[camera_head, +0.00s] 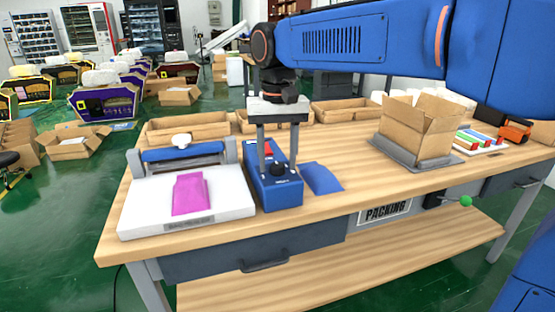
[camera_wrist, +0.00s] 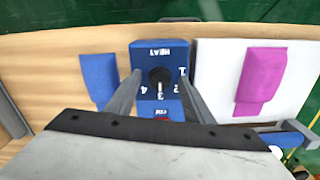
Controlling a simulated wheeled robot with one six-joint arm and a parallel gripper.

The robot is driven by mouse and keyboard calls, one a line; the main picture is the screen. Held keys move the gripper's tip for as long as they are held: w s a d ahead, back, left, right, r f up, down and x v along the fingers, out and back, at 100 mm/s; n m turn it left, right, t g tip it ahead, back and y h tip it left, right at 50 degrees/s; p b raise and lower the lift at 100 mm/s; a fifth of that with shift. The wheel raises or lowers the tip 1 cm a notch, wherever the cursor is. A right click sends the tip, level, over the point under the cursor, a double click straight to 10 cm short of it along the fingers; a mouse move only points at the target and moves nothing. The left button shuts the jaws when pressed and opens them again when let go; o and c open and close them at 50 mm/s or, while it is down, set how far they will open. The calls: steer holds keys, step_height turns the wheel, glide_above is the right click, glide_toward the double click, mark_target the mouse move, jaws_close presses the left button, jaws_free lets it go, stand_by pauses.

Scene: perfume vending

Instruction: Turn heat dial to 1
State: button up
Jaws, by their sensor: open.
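The heat dial (camera_wrist: 160,76) is a small black knob on top of a blue box (camera_head: 268,187). In the wrist view the box carries the word HEAT and the numbers 1 to 4 around the knob. A light mark on the knob seems to point at the 3. My gripper (camera_head: 278,166) points down over the box and is open. In the wrist view its two fingers (camera_wrist: 160,80) stand either side of the knob, with a gap on each side. A red button (camera_wrist: 162,119) on the box is partly hidden by my gripper.
A white packing scale-like board (camera_head: 222,207) with a magenta pouch (camera_head: 190,194) lies left of the box. A blue pouch (camera_head: 322,177) lies to the right. An open cardboard box (camera_head: 417,128) stands farther right, with cardboard trays (camera_head: 187,128) behind. The front table strip is clear.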

steer(key=shift+f, duration=0.2)
steer(key=c, duration=1)
steer(key=shift+c, duration=0.2)
